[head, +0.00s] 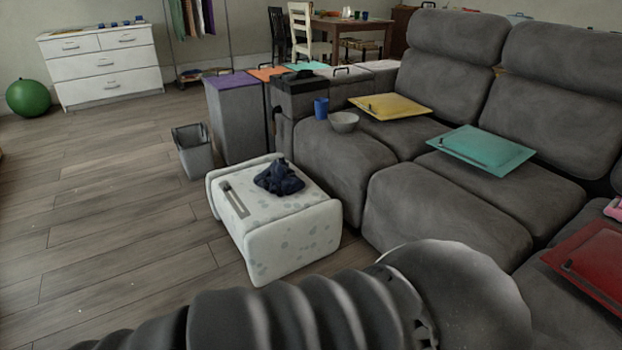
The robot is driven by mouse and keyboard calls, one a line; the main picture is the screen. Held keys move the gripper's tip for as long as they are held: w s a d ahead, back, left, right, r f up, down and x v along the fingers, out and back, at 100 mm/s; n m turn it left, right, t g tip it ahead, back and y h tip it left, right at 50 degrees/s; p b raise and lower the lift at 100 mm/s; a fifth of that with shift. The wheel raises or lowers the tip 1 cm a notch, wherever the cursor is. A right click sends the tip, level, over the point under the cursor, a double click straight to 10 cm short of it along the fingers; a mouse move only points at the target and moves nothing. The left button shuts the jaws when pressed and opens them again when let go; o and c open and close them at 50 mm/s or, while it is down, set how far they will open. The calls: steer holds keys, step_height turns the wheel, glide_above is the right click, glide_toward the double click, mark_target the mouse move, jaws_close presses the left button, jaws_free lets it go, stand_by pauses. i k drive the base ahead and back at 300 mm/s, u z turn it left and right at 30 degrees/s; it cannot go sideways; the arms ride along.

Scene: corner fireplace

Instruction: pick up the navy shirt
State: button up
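The navy shirt (279,178) lies crumpled in a small heap on top of a low white stool (285,240) with grey spots. It sits toward the back right of the stool's top, beside a grey slotted strip (235,200). The shirt is fully in sight and nothing touches it from above. My gripper is not in the head view.
A grey sofa (450,210) stands close to the stool's right, with yellow (392,106), teal (482,149) and red (595,262) flat lids on it. A grey bin (195,152) and tall containers (238,120) stand behind the stool. The wooden floor at left is clear.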

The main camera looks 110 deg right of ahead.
mark_target(278, 177)
steer(key=z, duration=3.35)
steer(key=i, duration=1.6)
steer(key=z, duration=0.3)
